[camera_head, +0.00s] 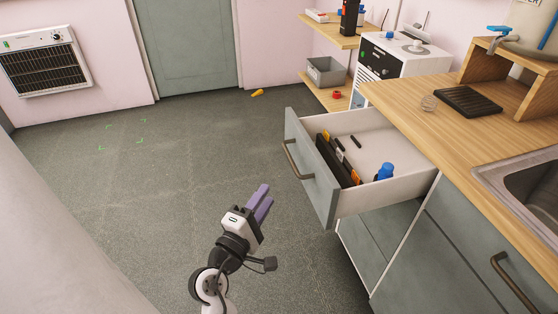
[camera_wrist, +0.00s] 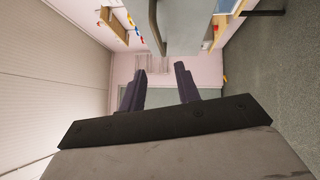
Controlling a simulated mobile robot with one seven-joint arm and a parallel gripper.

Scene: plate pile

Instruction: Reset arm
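My gripper (camera_head: 266,194) is at the lower middle of the head view, raised above the grey floor, with its purple fingers pointing up and slightly right. In the wrist view my gripper (camera_wrist: 161,78) shows two dark fingers with a clear gap between them. Nothing is held in the gap. The gripper is to the left of and apart from the open drawer (camera_head: 312,178). The drawer front and its handle (camera_wrist: 155,28) show at the top of the wrist view.
The drawer holds a blue-capped bottle (camera_head: 385,172) and several dark items. A wooden counter (camera_head: 420,108) with a sink (camera_head: 525,180) is on the right. A yellow object (camera_head: 257,93) lies on the floor near the door (camera_head: 185,45). A heater (camera_head: 45,62) hangs far left. Left floor is clear.

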